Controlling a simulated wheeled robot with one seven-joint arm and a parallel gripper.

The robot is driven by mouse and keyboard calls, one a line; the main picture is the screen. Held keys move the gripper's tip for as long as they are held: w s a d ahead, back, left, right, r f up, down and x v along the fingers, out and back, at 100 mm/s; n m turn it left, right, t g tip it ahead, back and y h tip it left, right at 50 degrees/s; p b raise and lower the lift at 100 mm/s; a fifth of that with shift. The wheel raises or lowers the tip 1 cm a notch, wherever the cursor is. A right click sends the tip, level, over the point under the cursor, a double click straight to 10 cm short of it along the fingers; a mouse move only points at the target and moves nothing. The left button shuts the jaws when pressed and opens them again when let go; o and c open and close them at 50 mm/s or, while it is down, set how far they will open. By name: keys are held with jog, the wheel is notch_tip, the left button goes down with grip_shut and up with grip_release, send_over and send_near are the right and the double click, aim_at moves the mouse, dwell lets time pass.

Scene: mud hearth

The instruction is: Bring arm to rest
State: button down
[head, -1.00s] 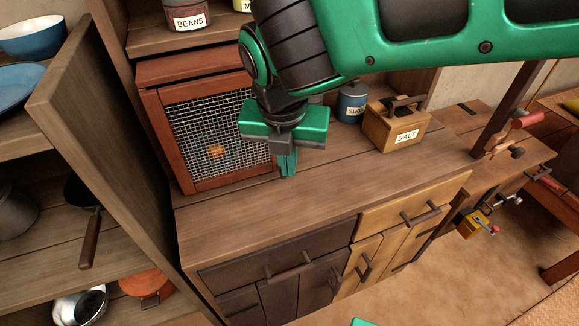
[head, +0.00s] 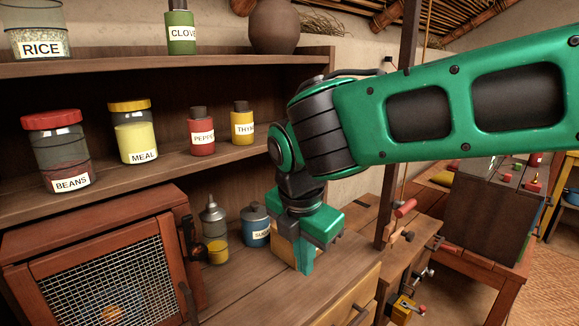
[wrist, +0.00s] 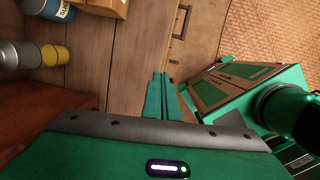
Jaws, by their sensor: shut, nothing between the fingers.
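My gripper (head: 304,268) is green, shut and empty. In the head view it points down above the wooden counter (head: 245,290), in front of the salt box (head: 284,247), which it mostly hides. In the wrist view the closed fingers (wrist: 160,90) show over the counter's front edge, with nothing between them. My green arm reaches in from the right of the head view.
A mesh-fronted cabinet (head: 95,275) stands at left on the counter. The blue sugar canister (head: 256,228) and an oil-can-like vessel (head: 213,220) stand behind. Shelves above hold beans (head: 58,150), meal (head: 133,132), pepper (head: 201,135) and thyme (head: 242,124). Floor shows at right.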

jog(key=s+d+f+m+g, duration=0.1)
jog(key=s+d+f+m, duration=0.1)
jog(key=d+m, duration=1.8)
jog(key=s+d+f+m, duration=0.2)
jog(key=s+d+m, duration=0.5)
jog(key=d, duration=0.2)
jog(key=s+d+f+m+g+y, duration=0.1)
jog(key=s+d+f+m, duration=0.1)
jog(key=s+d+m, duration=0.4)
jog(key=s+d, duration=0.2)
jog(key=d, duration=0.1)
jog(key=shift+s+d+f+m, duration=0.2)
jog(key=shift+f+m, duration=0.05)
jog(key=shift+m, duration=0.15)
jog(key=shift+w+f, duration=0.25)
jog(key=shift+w, duration=0.35)
